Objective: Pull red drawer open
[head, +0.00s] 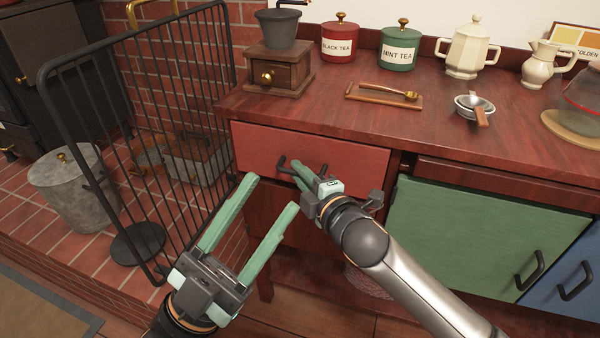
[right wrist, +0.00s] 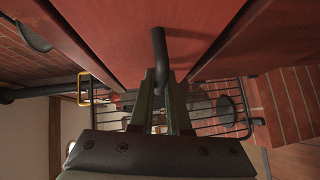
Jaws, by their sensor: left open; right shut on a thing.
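The red drawer (head: 335,152) sits under the wooden counter, left of the green door. Its front looks flush or nearly flush with the cabinet. Its dark bar handle (head: 285,164) is partly hidden by my right gripper (head: 300,172), which is shut on it. In the right wrist view, the handle (right wrist: 160,48) runs down from the red drawer front (right wrist: 118,40) to between the fingertips of my right gripper (right wrist: 161,82). My left gripper (head: 273,193) is open and empty, with fingers pointing up, below and left of the handle.
A black metal fire screen (head: 150,140) stands close left of the drawer and my left gripper. The counter (head: 330,115) holds a coffee grinder (head: 280,70), tea tins and a small wooden tray. A green cabinet door (head: 470,235) is at right.

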